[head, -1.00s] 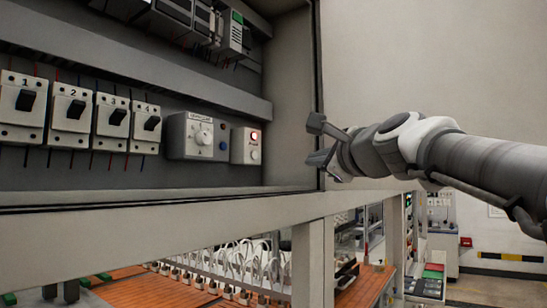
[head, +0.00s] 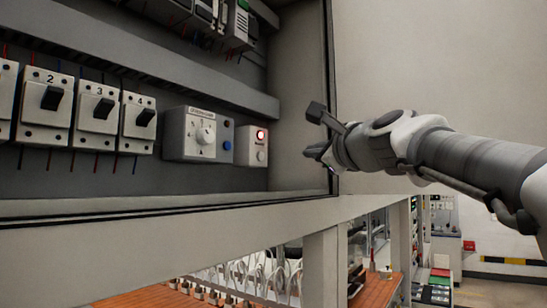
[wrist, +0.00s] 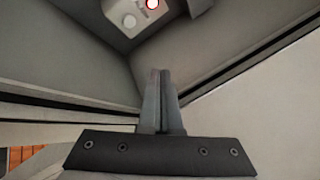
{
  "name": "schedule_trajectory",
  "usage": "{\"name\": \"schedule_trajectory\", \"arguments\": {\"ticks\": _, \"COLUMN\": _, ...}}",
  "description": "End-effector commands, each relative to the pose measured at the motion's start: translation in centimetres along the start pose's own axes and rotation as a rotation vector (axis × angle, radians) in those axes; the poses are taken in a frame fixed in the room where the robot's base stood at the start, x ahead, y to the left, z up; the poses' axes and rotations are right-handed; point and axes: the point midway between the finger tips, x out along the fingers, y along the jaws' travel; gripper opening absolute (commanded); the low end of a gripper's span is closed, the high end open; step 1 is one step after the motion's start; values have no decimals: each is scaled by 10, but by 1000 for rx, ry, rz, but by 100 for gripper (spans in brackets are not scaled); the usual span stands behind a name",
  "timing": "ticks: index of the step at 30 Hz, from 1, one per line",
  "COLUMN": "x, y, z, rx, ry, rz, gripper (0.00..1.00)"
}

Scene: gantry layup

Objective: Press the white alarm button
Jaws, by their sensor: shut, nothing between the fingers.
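The white alarm button (head: 261,156) is a small round knob on a pale box (head: 246,143) in the cabinet. It sits just below a red lit lamp (head: 261,134). In the wrist view the white button (wrist: 130,21) shows near the top edge, beyond and slightly left of the fingertips. My gripper (head: 308,152) is to the right of the box, at the cabinet's right side, apart from the button. In the wrist view my gripper's fingers (wrist: 160,75) are together with nothing between them.
A grey box with a round dial (head: 205,136) and a blue button (head: 226,145) is left of the alarm box. Several breaker switches (head: 97,110) line the left. The cabinet's right wall (head: 299,100) stands behind my gripper, and a shelf (head: 160,72) runs above.

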Motion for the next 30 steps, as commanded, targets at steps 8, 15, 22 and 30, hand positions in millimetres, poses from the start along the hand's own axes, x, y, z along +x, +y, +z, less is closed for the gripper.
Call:
{"name": "schedule_trajectory", "arguments": {"ticks": 8, "x": 16, "y": 7, "z": 9, "rx": 1, "ry": 0, "rz": 3, "gripper": 0}}
{"name": "schedule_trajectory", "arguments": {"ticks": 15, "x": 44, "y": 22, "z": 25, "rx": -1, "ry": 0, "rz": 4, "gripper": 0}}
{"name": "schedule_trajectory", "arguments": {"ticks": 22, "x": 63, "y": 33, "z": 35, "rx": -1, "ry": 0, "rz": 2, "gripper": 0}}
{"name": "schedule_trajectory", "arguments": {"ticks": 30, "x": 70, "y": 38, "z": 38, "rx": -1, "ry": 0, "rz": 1, "gripper": 0}}
